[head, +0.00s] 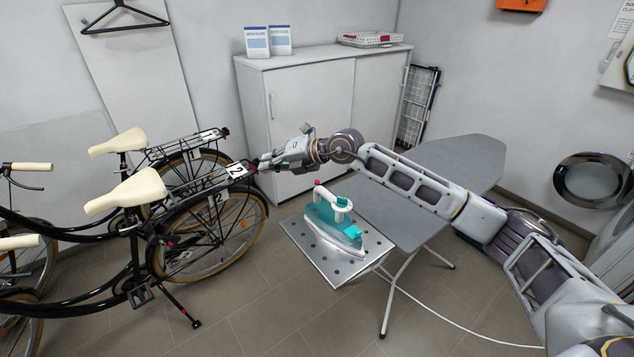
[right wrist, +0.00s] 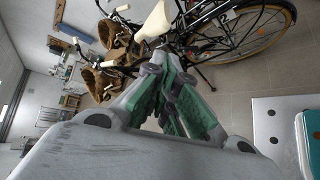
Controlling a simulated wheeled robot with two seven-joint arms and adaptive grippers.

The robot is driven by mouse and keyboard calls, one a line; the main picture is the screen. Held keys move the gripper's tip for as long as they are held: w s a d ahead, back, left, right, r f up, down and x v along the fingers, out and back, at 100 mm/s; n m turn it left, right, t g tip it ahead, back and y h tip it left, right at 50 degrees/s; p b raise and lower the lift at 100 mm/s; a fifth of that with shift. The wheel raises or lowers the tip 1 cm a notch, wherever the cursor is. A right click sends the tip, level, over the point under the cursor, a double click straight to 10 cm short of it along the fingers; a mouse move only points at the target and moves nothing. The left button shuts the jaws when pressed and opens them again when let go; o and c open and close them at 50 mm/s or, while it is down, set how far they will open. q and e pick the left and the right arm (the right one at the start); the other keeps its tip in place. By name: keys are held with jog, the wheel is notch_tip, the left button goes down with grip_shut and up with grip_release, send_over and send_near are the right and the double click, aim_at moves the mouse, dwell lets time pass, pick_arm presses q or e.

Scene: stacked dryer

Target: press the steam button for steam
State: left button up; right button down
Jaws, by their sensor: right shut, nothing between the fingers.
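A teal and white iron (head: 335,222) stands on the perforated metal rest (head: 318,256) at the near end of the grey ironing board (head: 440,160). A small red button (head: 317,183) shows at the top of the iron's handle. My right gripper (head: 257,163) is shut and empty. In the head view it appears up and to the left of the iron, apart from it. In the right wrist view its fingers (right wrist: 172,105) are together, and part of the rest (right wrist: 275,125) shows at the right edge. My left gripper is not in view.
Bicycles (head: 150,200) fill the left side, their rear wheels close to my right gripper in the picture. A white cabinet (head: 310,105) stands behind. A white cord (head: 440,325) runs across the floor. A round dryer door (head: 592,181) is at the right.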

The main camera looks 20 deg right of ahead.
aim_at(317, 182)
jog(key=w+d+h, duration=0.3)
jog(key=d, duration=0.5)
jog(key=w+d+m+h, duration=0.1)
jog(key=d+h, duration=0.3)
jog(key=d, duration=0.4)
jog(key=shift+w+r+t, duration=0.15)
jog(key=shift+w+t, duration=0.15)
jog(key=shift+w, duration=0.6)
jog(key=shift+f, duration=0.2)
